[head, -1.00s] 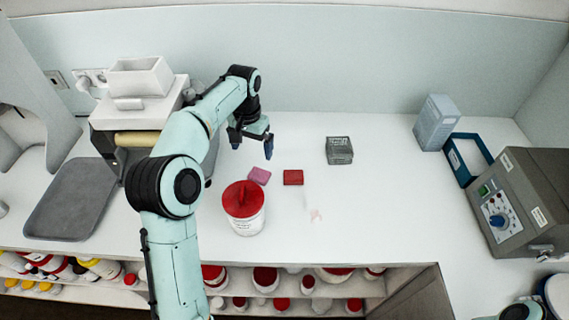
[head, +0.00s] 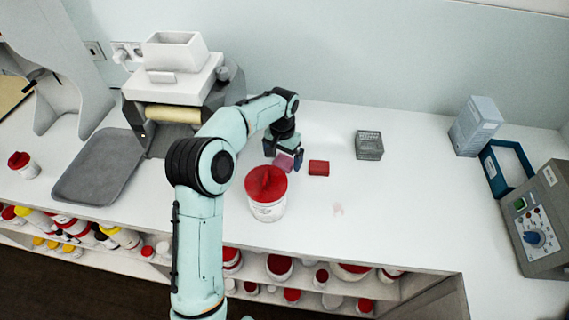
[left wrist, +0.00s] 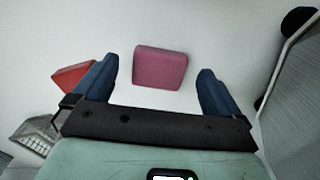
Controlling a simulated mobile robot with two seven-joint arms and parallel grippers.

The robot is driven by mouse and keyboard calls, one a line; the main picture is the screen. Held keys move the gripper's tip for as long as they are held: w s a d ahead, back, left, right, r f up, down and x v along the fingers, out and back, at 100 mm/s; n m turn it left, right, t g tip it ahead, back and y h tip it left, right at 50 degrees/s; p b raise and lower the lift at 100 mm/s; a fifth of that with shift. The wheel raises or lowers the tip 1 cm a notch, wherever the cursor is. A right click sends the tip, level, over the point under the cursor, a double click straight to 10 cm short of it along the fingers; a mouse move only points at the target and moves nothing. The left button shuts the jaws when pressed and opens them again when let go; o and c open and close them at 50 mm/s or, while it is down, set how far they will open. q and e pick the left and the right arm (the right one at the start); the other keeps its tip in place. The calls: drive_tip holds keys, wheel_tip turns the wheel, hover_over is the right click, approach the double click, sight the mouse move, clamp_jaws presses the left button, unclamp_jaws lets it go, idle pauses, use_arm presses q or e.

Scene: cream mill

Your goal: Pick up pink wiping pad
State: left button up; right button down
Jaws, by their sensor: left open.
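The pink wiping pad (head: 284,162) lies on the white counter behind the red-lidded tub. In the left wrist view the pink pad (left wrist: 160,67) lies flat between and just beyond the fingertips, with clear gaps on both sides. My left gripper (head: 284,156) is open and empty, pointing down over the pad. Its blue fingers show in the left wrist view (left wrist: 160,88), one on each side. A red pad (head: 319,168) lies just right of the pink one; in the left wrist view it (left wrist: 72,76) is outside the left finger. My right gripper is not in view.
A white tub with a red lid (head: 267,193) stands close in front of the pink pad. A grey wire basket (head: 369,146) stands to the right. A machine with a roller (head: 173,114) stands at left, beside a grey tray (head: 102,169). The counter's middle right is clear.

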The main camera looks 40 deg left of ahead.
sight(283, 162)
use_arm(q)
wheel_tip(283, 162, down, 2)
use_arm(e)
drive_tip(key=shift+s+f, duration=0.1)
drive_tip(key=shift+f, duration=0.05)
use_arm(q)
drive_tip(key=c, duration=1.2)
drive_tip(key=shift+r, duration=0.15)
